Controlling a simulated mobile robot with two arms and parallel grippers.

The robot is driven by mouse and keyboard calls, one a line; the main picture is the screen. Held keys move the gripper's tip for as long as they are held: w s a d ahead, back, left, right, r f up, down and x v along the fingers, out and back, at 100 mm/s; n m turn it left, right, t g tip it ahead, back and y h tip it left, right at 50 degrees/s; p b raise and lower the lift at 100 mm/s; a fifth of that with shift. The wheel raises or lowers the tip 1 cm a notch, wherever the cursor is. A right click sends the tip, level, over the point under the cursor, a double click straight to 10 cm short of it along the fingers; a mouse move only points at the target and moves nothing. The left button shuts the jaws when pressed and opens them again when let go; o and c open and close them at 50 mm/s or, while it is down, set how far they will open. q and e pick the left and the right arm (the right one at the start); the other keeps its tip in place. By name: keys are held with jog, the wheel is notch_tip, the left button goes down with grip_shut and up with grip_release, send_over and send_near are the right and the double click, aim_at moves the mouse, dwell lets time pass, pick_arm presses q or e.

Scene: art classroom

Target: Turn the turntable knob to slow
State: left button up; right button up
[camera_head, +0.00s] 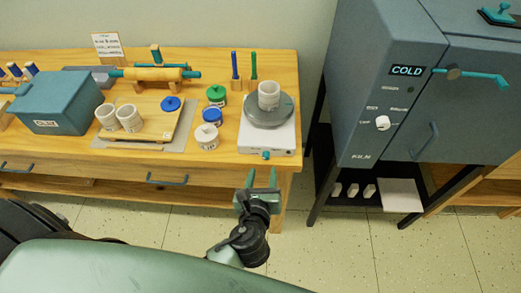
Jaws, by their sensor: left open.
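The turntable stands at the right end of the wooden table. It has a white base (283,140) and a grey round disc (270,118), with a pale cup (268,95) upright on the disc. A small teal knob (266,155) is on the front face of the base. My left gripper (261,176) is open and empty just in front of the table edge, close below the knob and apart from it. I cannot read the knob's setting. My right gripper is not in view.
Left of the turntable are paint jars (206,136), two cups (118,118) on a board, a teal box (58,103) and a rolling pin (153,74). A grey kiln (385,85) marked COLD stands at the right. The floor in front of the table's right end is clear.

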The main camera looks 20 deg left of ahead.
aim_at(266, 158)
pick_arm(q)
jog(key=x, duration=0.7)
grip_shut()
